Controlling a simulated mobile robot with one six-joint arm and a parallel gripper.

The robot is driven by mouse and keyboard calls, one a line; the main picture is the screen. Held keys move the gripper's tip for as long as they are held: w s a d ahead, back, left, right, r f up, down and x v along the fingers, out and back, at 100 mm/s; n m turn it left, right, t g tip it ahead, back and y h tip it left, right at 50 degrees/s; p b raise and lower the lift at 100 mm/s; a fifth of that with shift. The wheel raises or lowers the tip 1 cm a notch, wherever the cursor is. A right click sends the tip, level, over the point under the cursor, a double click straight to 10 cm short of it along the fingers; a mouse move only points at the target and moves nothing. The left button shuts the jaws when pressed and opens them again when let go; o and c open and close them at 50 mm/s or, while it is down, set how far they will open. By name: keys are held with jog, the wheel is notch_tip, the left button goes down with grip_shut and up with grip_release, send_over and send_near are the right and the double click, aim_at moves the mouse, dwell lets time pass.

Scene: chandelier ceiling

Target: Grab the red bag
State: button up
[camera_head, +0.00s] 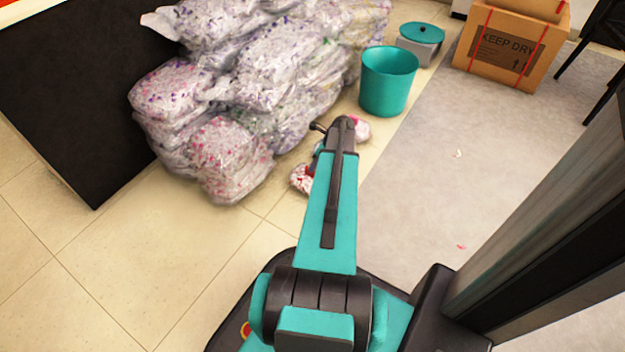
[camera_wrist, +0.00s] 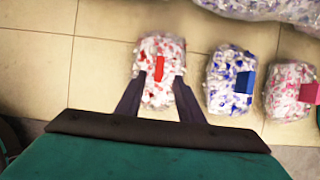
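The red bag (camera_wrist: 150,47) is a clear bag of white and red scraps with a red tab (camera_wrist: 159,68) on top. It lies on the tiled floor in the wrist view. In the head view part of the red bag (camera_head: 299,179) shows left of my arm, and the rest is hidden behind it. My gripper (camera_wrist: 160,79) is open, its two dark fingers spread over the bag on either side of the red tab. I cannot tell whether they touch the bag. The fingers are hidden in the head view.
A blue bag (camera_wrist: 220,68) with a blue tab and a pink bag (camera_wrist: 283,98) lie to the right. A large heap of clear bags (camera_head: 250,90) stands behind. A teal bin (camera_head: 388,85) and a cardboard box (camera_head: 505,52) are farther back. Floor at the front left is clear.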

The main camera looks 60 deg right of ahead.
jog(key=b, duration=0.3)
send_over(311, 178)
jog(key=d, duration=0.1)
jog(key=shift+w+d+f, duration=0.15)
jog(key=shift+f, duration=1.95)
grip_shut()
